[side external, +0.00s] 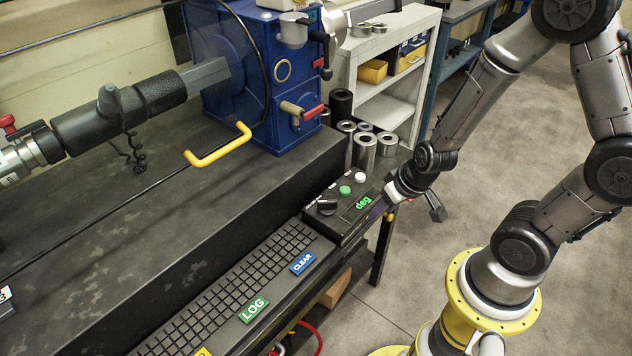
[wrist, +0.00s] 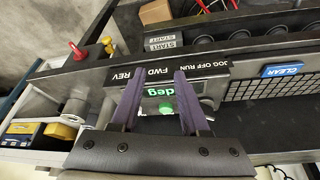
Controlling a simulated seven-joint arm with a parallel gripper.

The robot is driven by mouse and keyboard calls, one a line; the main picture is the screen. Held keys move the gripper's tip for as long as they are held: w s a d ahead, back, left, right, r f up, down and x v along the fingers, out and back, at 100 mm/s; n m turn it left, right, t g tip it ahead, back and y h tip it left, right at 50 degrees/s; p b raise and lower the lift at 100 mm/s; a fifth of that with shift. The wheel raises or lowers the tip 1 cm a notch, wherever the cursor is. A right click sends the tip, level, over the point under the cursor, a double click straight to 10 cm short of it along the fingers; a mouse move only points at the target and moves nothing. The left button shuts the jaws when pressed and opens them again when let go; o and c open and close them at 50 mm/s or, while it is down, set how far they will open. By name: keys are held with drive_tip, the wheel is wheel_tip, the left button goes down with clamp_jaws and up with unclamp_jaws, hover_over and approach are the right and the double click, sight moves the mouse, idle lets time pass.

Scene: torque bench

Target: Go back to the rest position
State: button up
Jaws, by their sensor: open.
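My gripper (side external: 383,207) is at the right edge of the control box (side external: 338,226) in the side view. In the wrist view its two purple fingers (wrist: 157,82) are apart with nothing held between them. They reach over the box face, with the green "deg" display (wrist: 160,90) and a green button (wrist: 166,108) showing between them. The box also has a black knob (side external: 326,207), a green button (side external: 345,190) and a white button (side external: 360,178). I cannot tell whether the fingers touch the box.
A keyboard (side external: 235,285) with green LOG and blue CLEAR keys lies left of the box. Metal cylinders (side external: 364,150) stand close beyond the box. Open floor (side external: 490,185) lies right of the bench.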

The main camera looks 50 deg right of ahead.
drive_tip(key=a+r+n+t+y, duration=0.15)
drive_tip(key=a+r, duration=0.25)
drive_tip(key=r, duration=0.6)
drive_tip(key=s+r+n, duration=0.2)
drive_tip(key=s+r, duration=0.8)
drive_tip(key=r, duration=0.2)
drive_tip(key=shift+r, duration=0.25)
drive_tip(key=shift+a, duration=0.1)
